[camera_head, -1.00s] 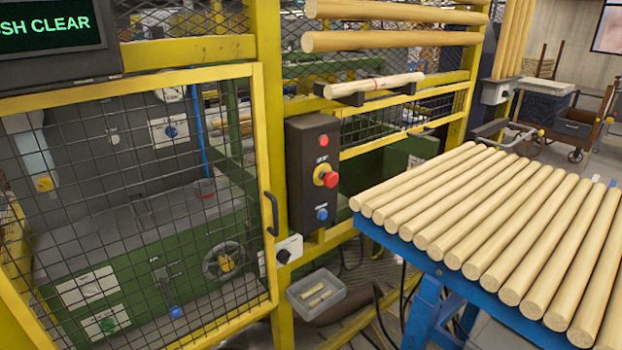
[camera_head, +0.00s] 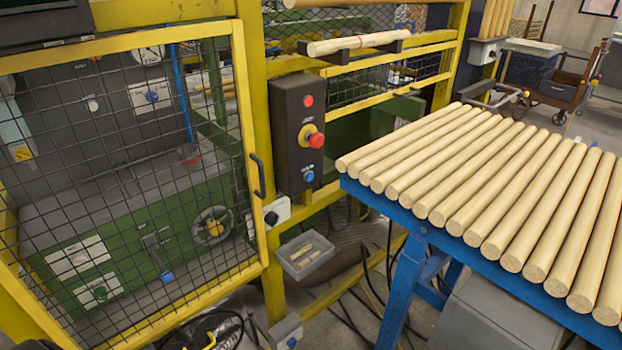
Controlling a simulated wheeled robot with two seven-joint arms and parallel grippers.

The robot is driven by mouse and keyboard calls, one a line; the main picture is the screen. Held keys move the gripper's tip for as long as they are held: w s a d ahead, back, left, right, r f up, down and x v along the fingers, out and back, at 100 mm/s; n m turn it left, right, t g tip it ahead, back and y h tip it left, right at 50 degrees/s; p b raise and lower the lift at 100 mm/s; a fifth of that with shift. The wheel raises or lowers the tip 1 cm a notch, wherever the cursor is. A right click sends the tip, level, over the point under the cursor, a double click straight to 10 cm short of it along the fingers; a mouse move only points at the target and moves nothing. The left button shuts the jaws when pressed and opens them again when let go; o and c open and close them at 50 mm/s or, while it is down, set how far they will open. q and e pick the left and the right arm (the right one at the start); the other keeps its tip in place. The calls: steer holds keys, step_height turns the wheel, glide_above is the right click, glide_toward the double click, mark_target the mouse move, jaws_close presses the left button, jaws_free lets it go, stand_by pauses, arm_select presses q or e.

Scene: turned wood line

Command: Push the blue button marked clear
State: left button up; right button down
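A dark control box (camera_head: 300,132) is mounted on the yellow frame post, right of the mesh door. On it, from top to bottom, are a red button (camera_head: 308,101), a red mushroom stop (camera_head: 315,140) on a yellow ring, and a blue button (camera_head: 309,176). The labels on the box are too small to read. Other blue knobs show behind the mesh, one on the grey panel (camera_head: 152,97) and one low on the green machine (camera_head: 167,277). Neither of my grippers is in view, and nothing touches the box.
A blue table (camera_head: 393,213) covered with turned wood rods (camera_head: 480,190) stands at the right, close to the box. A yellow mesh door (camera_head: 259,200) with a black handle is shut at the left. A grey tray (camera_head: 304,255) with wood pieces and loose cables lie low down.

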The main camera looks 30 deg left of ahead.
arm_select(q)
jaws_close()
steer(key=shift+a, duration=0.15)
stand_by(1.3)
